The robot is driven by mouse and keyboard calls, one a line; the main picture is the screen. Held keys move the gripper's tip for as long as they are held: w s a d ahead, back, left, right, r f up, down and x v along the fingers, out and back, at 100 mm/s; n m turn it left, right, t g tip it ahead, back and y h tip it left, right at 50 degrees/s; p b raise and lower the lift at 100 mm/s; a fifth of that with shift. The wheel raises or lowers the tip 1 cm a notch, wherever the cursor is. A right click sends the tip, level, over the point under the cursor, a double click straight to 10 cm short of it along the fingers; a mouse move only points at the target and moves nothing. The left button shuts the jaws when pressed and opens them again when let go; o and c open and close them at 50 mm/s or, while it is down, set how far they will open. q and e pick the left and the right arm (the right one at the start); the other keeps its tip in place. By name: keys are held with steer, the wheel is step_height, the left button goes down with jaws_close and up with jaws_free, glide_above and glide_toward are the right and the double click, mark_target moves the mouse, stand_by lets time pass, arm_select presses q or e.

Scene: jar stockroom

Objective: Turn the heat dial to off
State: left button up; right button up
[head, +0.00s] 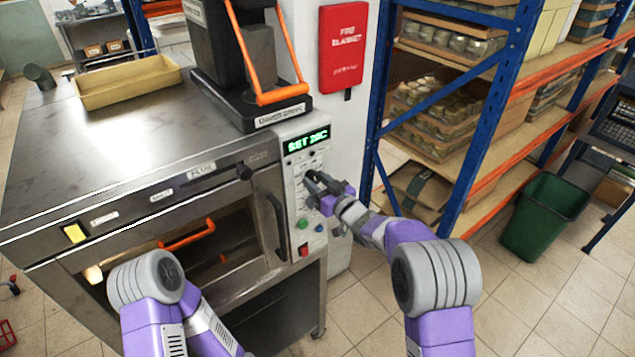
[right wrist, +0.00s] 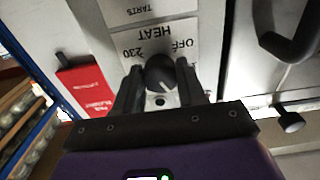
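The heat dial (right wrist: 160,74) is a round black knob with a white pointer line, seen in the right wrist view. The labels HEAT, OFF and 230 appear upside down on the plate (right wrist: 153,42) around it. The pointer slants toward the lower right of that picture, away from the OFF mark. My right gripper (right wrist: 160,78) has one finger on each side of the dial, apparently with narrow gaps. In the head view my right gripper (head: 318,184) is at the oven's control panel (head: 293,172) and hides the dial. My left gripper is outside the head view.
A steel oven (head: 110,140) fills the left, with a green-lit display (head: 307,140) above the controls. Coloured buttons (head: 303,224) sit below my right gripper. A blue-and-orange shelf rack (head: 500,90) and a green bin (head: 543,215) stand at the right.

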steer(key=c, duration=0.3)
steer(key=shift+f+n+b, duration=0.1)
steer(key=shift+n+b, duration=0.3)
steer(key=shift+b, duration=0.35)
steer(key=shift+c, duration=0.2)
steer(key=n+b, duration=0.8)
steer(key=b, duration=0.2)
steer(key=shift+d, duration=0.1)
steer(key=n+b, duration=0.4)
steer(key=n, duration=0.1)
steer(key=shift+n, duration=0.4)
steer(key=n+b, duration=0.3)
steer(key=n, duration=0.2)
steer(key=shift+r+n, duration=0.2)
steer(key=shift+n, duration=0.1)
steer(key=o, duration=1.1)
steer(key=shift+c, duration=0.2)
